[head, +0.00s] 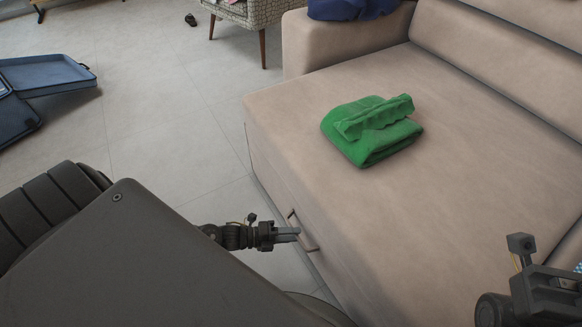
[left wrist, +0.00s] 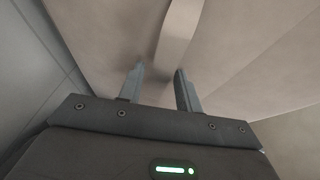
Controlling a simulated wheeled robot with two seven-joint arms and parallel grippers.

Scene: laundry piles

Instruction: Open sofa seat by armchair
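The beige sofa seat (head: 470,190) fills the right of the head view. A slim pull handle (head: 303,231) is on its front face; in the left wrist view the handle (left wrist: 180,35) shows as a curved tan bar just ahead of the fingers. My left gripper (head: 289,234) is right at this handle, with its fingers apart (left wrist: 160,85). I cannot tell whether the handle is between the fingertips. Part of my right arm (head: 540,290) is at the lower right, over the seat; its fingers are out of frame. The armchair (head: 262,12) stands at the top, beyond the sofa's armrest.
A folded green cloth (head: 372,131) lies on the seat. Dark blue cloth (head: 350,8) lies on the armrest (head: 320,45). An open blue suitcase (head: 45,75) is on the floor at the left. The tiled floor (head: 165,120) in front of the sofa is mostly clear.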

